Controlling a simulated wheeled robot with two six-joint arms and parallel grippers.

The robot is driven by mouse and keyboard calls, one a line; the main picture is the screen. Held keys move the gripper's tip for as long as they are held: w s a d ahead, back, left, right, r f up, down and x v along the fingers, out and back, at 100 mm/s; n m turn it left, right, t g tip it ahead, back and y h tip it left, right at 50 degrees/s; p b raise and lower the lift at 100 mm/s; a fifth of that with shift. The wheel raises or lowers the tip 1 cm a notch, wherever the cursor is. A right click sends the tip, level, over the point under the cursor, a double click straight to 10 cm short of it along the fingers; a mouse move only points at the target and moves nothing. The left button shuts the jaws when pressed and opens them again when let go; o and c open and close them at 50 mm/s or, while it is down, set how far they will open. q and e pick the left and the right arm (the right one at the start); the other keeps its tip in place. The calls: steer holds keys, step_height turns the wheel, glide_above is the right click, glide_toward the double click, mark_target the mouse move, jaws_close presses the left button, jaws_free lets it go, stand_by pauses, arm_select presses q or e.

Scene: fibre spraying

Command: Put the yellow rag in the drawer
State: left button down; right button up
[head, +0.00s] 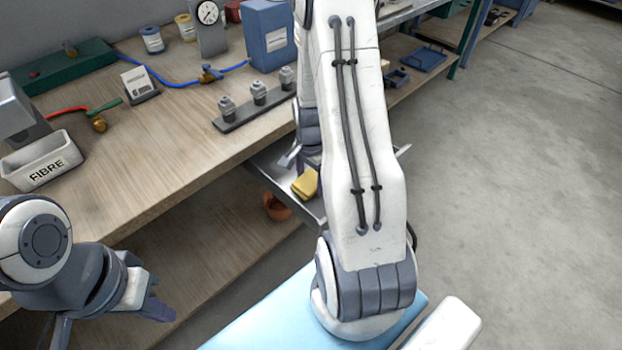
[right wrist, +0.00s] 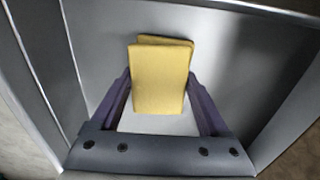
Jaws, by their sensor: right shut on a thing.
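The yellow rag (head: 306,184) is a folded cloth at the open metal drawer (head: 262,163) under the workbench. In the right wrist view the rag (right wrist: 160,78) is between the purple fingers of my right gripper (right wrist: 160,100), which is shut on it. The drawer's grey floor (right wrist: 105,45) and side walls surround the rag in that view. Whether the rag touches the floor is unclear. My right arm hides part of the drawer in the head view. My left gripper (head: 152,304) is at the lower left, away from the drawer; its jaw opening is unclear.
The bench top (head: 180,130) holds a white FIBRE bin (head: 42,162), a rack with grey fittings (head: 256,105), a blue canister (head: 268,35) and a gauge (head: 208,15). A terracotta pot (head: 276,207) is on the lower shelf. Clear floor (head: 510,180) lies to the right.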

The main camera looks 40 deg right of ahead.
mark_target(311, 179)
steer(key=shift+f, duration=0.1)
steer(key=o, duration=1.2)
step_height(311, 179, up, 12)
steer(key=shift+r+p, duration=0.15)
steer(key=shift+p, duration=0.3)
steer(key=s+a+r+n, duration=0.1)
steer(key=a+r+n, duration=0.1)
steer(key=a+n, duration=0.5)
steer(key=a+r+n, duration=0.3)
steer(key=a, duration=0.7)
steer(key=s+a+r+n, duration=0.1)
steer(key=s+a+n, duration=0.3)
steer(key=s+n, duration=0.1)
steer(key=s+a+n, duration=0.4)
steer(key=s+a, duration=0.1)
steer(key=s+a+r+n+y, duration=0.1)
steer(key=s+a+n, duration=0.3)
steer(key=s+n, duration=0.1)
steer(key=shift+s+a+r+n, duration=0.2)
steer(key=shift+a+r+n, duration=0.05)
steer(key=shift+r+n, duration=0.1)
